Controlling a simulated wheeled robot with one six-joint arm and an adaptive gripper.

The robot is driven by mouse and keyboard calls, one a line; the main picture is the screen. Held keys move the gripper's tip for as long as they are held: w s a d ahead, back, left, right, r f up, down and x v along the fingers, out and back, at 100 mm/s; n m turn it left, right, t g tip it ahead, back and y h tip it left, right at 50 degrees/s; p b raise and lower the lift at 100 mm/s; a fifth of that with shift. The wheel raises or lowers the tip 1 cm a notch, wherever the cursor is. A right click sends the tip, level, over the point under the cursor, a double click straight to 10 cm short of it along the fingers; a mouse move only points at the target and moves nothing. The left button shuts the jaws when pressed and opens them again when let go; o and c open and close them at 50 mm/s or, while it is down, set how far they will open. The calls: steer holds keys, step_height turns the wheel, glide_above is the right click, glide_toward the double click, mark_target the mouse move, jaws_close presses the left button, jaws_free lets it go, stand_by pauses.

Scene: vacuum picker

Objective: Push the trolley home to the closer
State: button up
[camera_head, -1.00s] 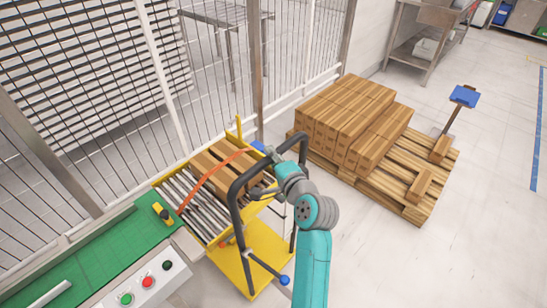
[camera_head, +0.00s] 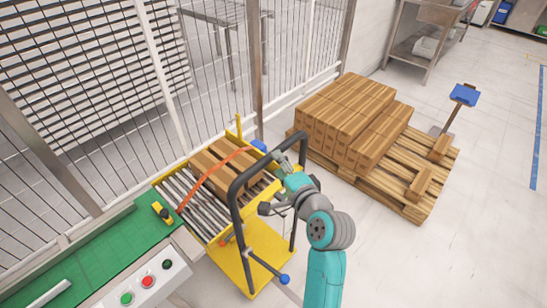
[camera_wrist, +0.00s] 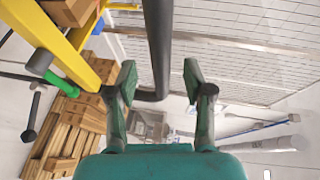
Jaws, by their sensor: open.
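The yellow trolley (camera_head: 262,250) stands in the middle of the head view, its roller bed against the end of the green belt (camera_head: 100,240). Brown cartons (camera_head: 220,163) lie on its rollers (camera_head: 190,203) under an orange strap. Its black handle (camera_head: 234,190) rises as a hoop on the near side. My gripper (camera_head: 279,158) is at the upper right of the hoop. In the wrist view my gripper (camera_wrist: 160,82) is open, and the black handle bar (camera_wrist: 158,40) shows between its fingers. I cannot tell whether they touch it. I see no part clearly marked as the closer.
A pallet (camera_head: 400,203) of stacked cartons (camera_head: 345,115) stands to the right, with a post and blue plate (camera_head: 465,95) at its far corner. A wire fence (camera_head: 215,80) runs behind the trolley. A button panel (camera_head: 145,285) is at lower left. The right floor is clear.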

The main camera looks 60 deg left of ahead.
steer(key=v, duration=0.6)
steer(key=shift+d, duration=0.15)
stand_by(0.3)
steer(key=d+f+m+t+h, duration=0.1)
steer(key=d+f+t+h, duration=0.15)
steer(key=d+f, duration=0.6)
steer(key=d+f+m+t+h, duration=0.15)
steer(key=d+f+t, duration=0.25)
steer(key=d, duration=1)
steer(key=d+f+m+t+h, duration=0.1)
steer(key=d+f+t+h, duration=0.25)
steer(key=d+f, duration=0.6)
steer(key=s+d+r+n+t+h, duration=0.1)
steer(key=s+d+h, duration=0.1)
steer(key=s+d, duration=0.45)
steer(key=s+d+r+t+h, duration=0.15)
steer(key=s+d, duration=0.25)
steer(key=d, duration=0.5)
steer(key=s+d+r+n+h, duration=0.1)
steer(key=s+d+r+h, duration=0.1)
steer(key=s, duration=0.4)
steer(key=s+d+r+n+h, duration=0.2)
steer(key=s+d+r, duration=0.3)
steer(key=s+r, duration=0.1)
steer(key=shift+s+h, duration=0.4)
steer(key=shift+s, duration=0.3)
